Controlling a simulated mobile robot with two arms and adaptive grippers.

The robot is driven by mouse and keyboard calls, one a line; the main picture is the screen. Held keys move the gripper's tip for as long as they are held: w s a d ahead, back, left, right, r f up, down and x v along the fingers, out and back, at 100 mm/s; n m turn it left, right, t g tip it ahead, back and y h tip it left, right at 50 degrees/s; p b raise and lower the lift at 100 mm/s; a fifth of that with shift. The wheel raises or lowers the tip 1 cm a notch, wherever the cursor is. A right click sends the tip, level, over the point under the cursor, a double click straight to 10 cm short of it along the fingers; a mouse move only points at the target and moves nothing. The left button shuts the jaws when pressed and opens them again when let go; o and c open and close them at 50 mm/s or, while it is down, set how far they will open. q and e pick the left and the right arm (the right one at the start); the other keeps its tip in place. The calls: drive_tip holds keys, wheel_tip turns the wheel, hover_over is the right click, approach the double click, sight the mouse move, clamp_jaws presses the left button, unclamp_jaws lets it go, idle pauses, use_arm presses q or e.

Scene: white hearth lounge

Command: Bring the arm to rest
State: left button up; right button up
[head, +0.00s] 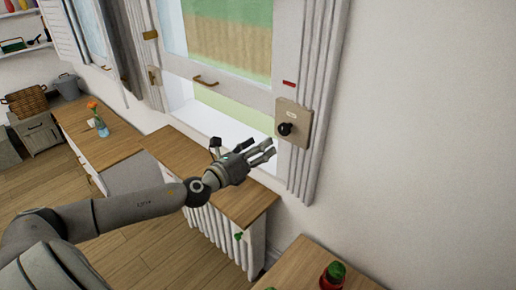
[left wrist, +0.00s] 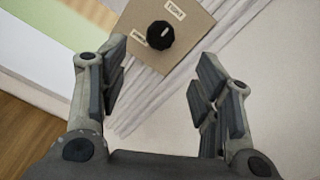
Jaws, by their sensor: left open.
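My left arm reaches in from the left in the head view. My left gripper (head: 262,152) is open and empty in front of the window, just left of and below a beige wall box with a black knob (head: 286,129). In the left wrist view the two fingers of the gripper (left wrist: 162,95) are spread wide with nothing between them. The black knob (left wrist: 160,35) on its beige plate (left wrist: 185,20) lies beyond the fingertips, apart from them. My right gripper is not in view.
A wooden-topped counter (head: 245,200) over a radiator (head: 215,230) runs below the window. A vase with an orange flower (head: 100,126) stands on the counter further left. A second wooden surface (head: 300,268) with a red and green jar (head: 332,276) is at the bottom right. The right wall is bare.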

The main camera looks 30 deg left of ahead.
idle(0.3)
